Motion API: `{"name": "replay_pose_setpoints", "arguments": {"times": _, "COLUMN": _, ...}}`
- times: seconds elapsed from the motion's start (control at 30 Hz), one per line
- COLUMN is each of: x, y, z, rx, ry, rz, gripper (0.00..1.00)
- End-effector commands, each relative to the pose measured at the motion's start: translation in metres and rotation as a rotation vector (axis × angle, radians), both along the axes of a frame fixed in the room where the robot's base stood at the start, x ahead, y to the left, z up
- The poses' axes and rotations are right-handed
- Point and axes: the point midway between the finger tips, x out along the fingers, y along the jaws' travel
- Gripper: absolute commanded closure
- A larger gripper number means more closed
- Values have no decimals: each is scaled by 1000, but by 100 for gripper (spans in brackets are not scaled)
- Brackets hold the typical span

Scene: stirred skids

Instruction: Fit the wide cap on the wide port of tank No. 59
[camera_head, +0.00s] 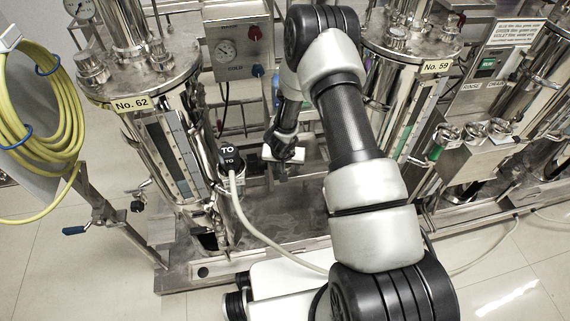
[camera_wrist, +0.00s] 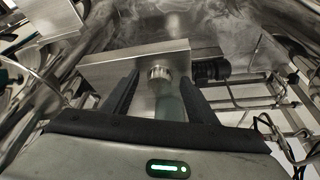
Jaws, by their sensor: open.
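Tank No. 59 (camera_head: 405,75) stands at the right of the head view, a steel vessel with a yellow label (camera_head: 437,66). Fittings (camera_head: 449,50) show on its lid, partly behind my arm; I cannot tell which is the wide port. Several round metal cap-like pieces (camera_head: 472,131) sit on a steel box to its right; I cannot tell whether one is the wide cap. My gripper (camera_head: 283,170) is low between the two tanks, left of tank No. 59.
Tank No. 62 (camera_head: 150,125) stands on the left, with a yellow hose coil (camera_head: 40,100) beside it. A gauge box (camera_head: 236,48) hangs at the back. A pale hose (camera_head: 255,232) crosses the steel skid base. A metal plate (camera_wrist: 105,75) is close ahead in the wrist view.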

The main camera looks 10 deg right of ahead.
Motion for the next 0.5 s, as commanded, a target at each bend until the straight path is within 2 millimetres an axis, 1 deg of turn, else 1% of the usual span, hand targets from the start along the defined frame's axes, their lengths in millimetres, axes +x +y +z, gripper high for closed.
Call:
{"name": "replay_pose_setpoints", "arguments": {"times": 0.1, "x": 2, "y": -1, "z": -4, "rx": 0, "ry": -1, "rz": -1, "gripper": 47}}
{"name": "replay_pose_setpoints", "arguments": {"times": 0.33, "x": 2, "y": -1, "z": -4, "rx": 0, "ry": 0, "rz": 0, "gripper": 47}}
{"name": "replay_pose_setpoints", "arguments": {"times": 0.37, "x": 2, "y": -1, "z": -4, "rx": 0, "ry": 0, "rz": 0, "gripper": 49}}
{"name": "replay_pose_setpoints", "arguments": {"times": 0.5, "x": 2, "y": -1, "z": -4, "rx": 0, "ry": 0, "rz": 0, "gripper": 73}}
